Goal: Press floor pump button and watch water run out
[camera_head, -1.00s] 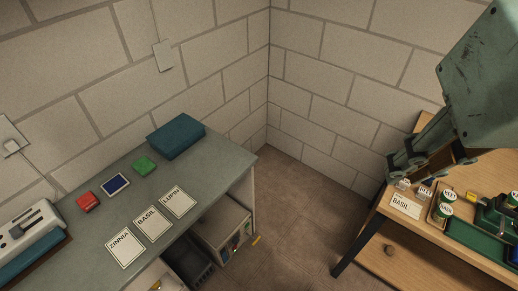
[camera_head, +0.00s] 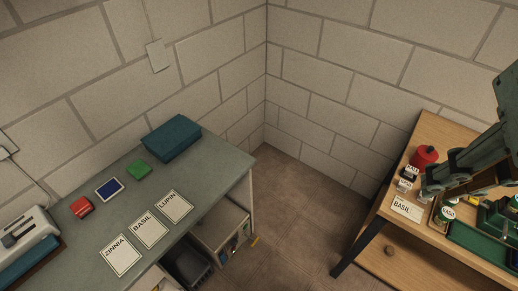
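No floor pump, pump button or running water can be made out. A small yellow item (camera_head: 255,240) lies on the brown floor beside the grey table's leg; it is too small to identify. My gripper (camera_head: 428,190) is at the right, low over the wooden table among small labelled jars. Its fingertips are partly lost among these things, so its opening is unclear.
The wooden table (camera_head: 389,250) holds a red container (camera_head: 425,157), a BASIL card (camera_head: 407,208) and green trays (camera_head: 480,244). The grey table also bears ZINNIA, BASIL and LUPIN cards, a blue box (camera_head: 171,138) and a small screen (camera_head: 109,189). Bare floor (camera_head: 295,205) lies between the tables.

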